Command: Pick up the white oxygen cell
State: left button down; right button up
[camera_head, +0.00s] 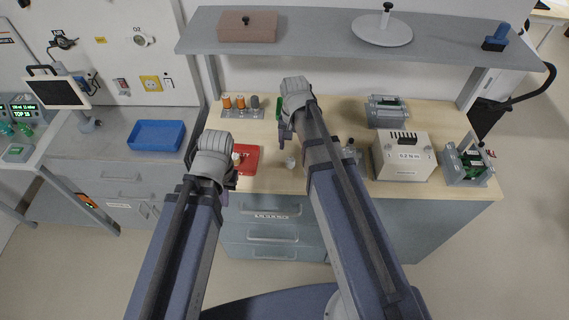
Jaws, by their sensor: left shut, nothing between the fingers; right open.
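A small whitish piece (290,161) stands on the wooden bench top near its front edge; it may be the white oxygen cell, but it is too small to be sure. My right gripper (284,137) is open, just behind and above this piece in the picture, and apart from it. My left gripper (228,180) is shut and empty at the front of the red tray (249,155), partly hidden by my own wrist. Another small pale item (236,158) shows at the tray's left side, half covered by my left wrist.
A rack (243,112) with orange-topped and grey cylinders stands at the back left of the bench. A white box (403,157) and grey-green devices (386,112) (467,164) stand to the right. A grey shelf (330,38) overhangs the back. A blue tray (157,135) lies on the left counter.

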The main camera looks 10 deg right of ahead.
aim_at(290, 160)
jog(key=shift+a+f+b, duration=0.15)
jog(key=shift+f+b, duration=1.8)
jog(key=shift+f, duration=0.05)
jog(key=shift+a+f+b, duration=0.15)
jog(key=shift+f+b, duration=1.8)
jog(key=shift+f, duration=0.05)
jog(key=shift+r, duration=0.1)
grip_shut()
